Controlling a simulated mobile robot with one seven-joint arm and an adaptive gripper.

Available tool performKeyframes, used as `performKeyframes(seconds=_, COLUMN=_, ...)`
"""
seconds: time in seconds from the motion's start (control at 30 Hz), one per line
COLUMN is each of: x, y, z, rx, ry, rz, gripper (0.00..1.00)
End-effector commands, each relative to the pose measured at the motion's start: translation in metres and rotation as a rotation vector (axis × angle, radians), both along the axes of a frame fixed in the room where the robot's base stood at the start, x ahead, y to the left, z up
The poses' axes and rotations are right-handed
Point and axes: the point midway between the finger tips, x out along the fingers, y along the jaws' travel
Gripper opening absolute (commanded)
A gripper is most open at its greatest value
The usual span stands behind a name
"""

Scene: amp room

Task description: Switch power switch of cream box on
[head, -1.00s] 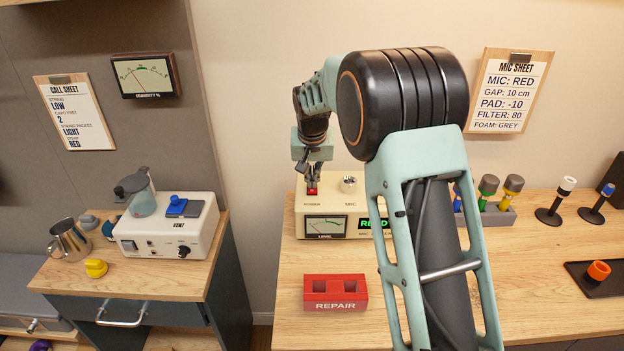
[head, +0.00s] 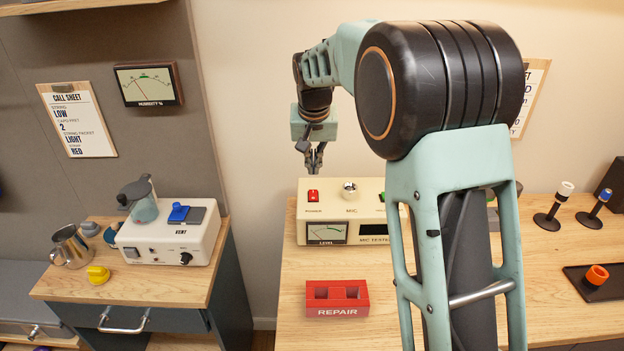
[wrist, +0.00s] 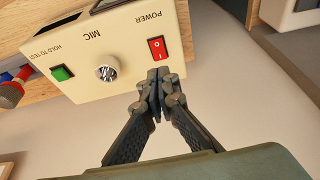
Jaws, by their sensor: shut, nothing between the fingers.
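The cream box (head: 345,212), labelled MIC TESTER, sits on the right wooden bench. Its red power switch (head: 313,196) is on the top at the left, above the word POWER. In the wrist view the red rocker (wrist: 157,49) shows I and O marks; I cannot tell surely which end is pressed. The box's display (head: 375,230) looks dark. My gripper (head: 314,172) is shut and empty, pointing down above and behind the switch. In the wrist view its fingertips (wrist: 158,76) are close to the switch, apparently apart from it.
A silver MIC knob (head: 350,190) and a green button (wrist: 62,73) share the box top. A red REPAIR block (head: 337,299) stands in front. The white VENT box (head: 168,240) is on the left bench. My arm hides part of the right bench.

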Motion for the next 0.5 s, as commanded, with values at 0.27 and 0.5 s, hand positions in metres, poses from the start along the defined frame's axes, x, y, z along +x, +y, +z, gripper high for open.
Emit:
performKeyframes(seconds=0.27, x=-0.013, y=0.001, z=0.039, rx=0.001, ry=-0.001, rz=0.001, gripper=0.0)
performKeyframes(seconds=0.5, x=-0.016, y=0.0, z=0.045, rx=0.0, ry=0.001, rz=0.001, gripper=0.0)
